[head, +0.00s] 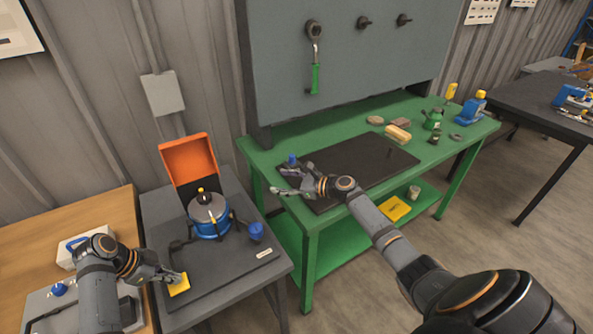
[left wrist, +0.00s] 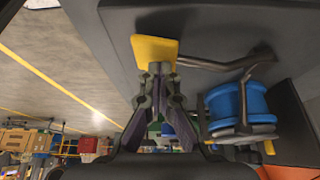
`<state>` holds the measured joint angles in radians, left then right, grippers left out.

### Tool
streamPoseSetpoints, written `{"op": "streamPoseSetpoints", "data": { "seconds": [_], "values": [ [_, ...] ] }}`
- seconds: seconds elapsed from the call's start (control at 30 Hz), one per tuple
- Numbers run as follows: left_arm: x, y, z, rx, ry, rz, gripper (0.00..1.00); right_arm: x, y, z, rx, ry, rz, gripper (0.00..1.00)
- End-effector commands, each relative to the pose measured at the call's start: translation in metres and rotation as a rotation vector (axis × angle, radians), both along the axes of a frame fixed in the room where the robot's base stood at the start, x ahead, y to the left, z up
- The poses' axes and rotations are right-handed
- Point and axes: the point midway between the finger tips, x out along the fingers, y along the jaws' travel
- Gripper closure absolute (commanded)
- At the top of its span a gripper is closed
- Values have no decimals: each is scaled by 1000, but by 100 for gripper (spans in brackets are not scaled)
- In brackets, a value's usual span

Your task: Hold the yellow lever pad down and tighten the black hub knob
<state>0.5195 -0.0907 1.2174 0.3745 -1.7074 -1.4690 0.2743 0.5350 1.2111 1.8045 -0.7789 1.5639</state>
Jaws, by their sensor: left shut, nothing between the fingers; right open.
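The yellow lever pad (head: 178,284) is at the front left of the dark stand base (head: 225,268); it also shows in the left wrist view (left wrist: 152,50), joined to a bent dark rod. My left gripper (head: 175,277) is shut and empty, its fingertips at the pad and seemingly touching it. How far the pad is pressed I cannot tell. The blue rotor unit (head: 210,229) stands behind, with a grey top and a small dark and yellow piece (head: 201,192) at its centre, probably the hub knob. My right gripper (head: 279,181) is open and empty near the green bench's front left corner.
An open orange box (head: 188,160) stands behind the rotor. A blue knob (head: 256,232) is at the base's right. The green bench (head: 345,134) carries a dark mat (head: 375,165), a small blue-topped piece (head: 292,160), and tools at its right end. A wooden table (head: 30,237) is at left.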

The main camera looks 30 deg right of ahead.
Motion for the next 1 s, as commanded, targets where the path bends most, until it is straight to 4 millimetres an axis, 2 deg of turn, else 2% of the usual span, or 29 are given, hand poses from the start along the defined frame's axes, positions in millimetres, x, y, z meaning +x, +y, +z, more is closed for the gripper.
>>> {"op": "streamPoseSetpoints", "data": {
  "seconds": [0.1,0.33,0.77,0.87,1.0],
  "values": [
    [0,0,0,0,0,0,100,3,-26,7,-36,9,-19,35],
    [0,0,0,0,0,0,100,6,-57,16,-77,20,-46,35],
    [0,0,0,0,0,0,100,6,-63,18,-85,22,-51,35],
    [0,0,5,0,0,0,100,6,-63,23,-85,22,-51,35],
    [0,0,21,0,0,0,100,6,-63,40,-85,22,-51,35]
  ]
}}
